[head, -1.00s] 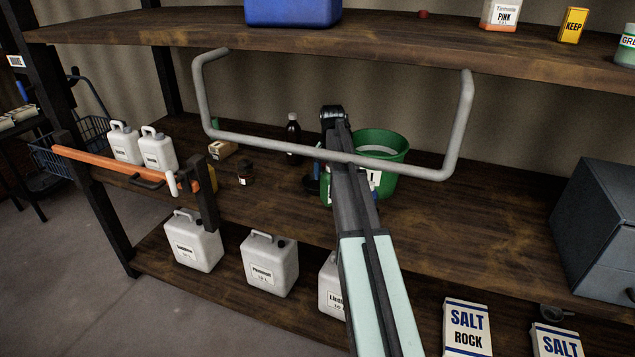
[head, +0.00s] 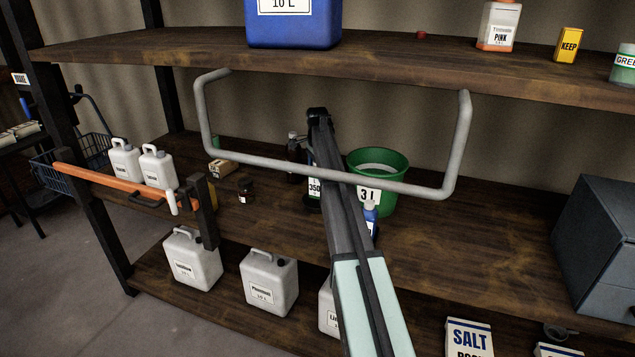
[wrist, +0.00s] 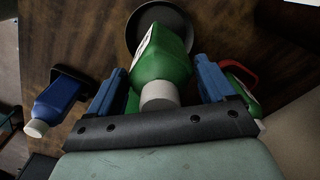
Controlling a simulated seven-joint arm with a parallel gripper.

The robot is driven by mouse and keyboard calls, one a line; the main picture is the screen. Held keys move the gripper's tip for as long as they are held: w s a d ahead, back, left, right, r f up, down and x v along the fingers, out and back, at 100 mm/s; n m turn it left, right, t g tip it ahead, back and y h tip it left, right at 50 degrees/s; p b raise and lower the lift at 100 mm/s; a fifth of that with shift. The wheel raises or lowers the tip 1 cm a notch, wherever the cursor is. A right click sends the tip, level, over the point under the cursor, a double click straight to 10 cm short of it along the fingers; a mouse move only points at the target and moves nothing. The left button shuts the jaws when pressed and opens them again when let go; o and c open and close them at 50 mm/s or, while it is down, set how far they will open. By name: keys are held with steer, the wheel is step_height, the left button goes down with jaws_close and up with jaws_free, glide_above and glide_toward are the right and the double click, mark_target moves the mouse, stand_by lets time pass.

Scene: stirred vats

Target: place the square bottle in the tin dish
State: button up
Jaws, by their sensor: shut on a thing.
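The square bottle (wrist: 165,60) is green with a white cap and a pale label. In the wrist view it sits between the two blue fingers of my gripper (wrist: 160,72), which is shut on it. A grey round dish (wrist: 133,32), seemingly the tin dish, shows beyond the bottle at the top of the wrist view. The bottle overlaps the dish in the picture; I cannot tell whether they touch. In the head view my arm hides the fingers and I cannot make out the dish.
A green bucket (head: 389,195) marked 3 L stands right of my arm, with a small blue bottle (head: 370,222) before it. A grey rail (head: 330,174) crosses in front of the middle shelf. The upper shelf (head: 390,60) is above.

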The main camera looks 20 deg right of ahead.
mark_target(317, 179)
steer(key=shift+f, duration=1.95)
steer(key=shift+f, duration=0.15)
steer(key=o, duration=1.6)
steer(key=shift+r, duration=2.9)
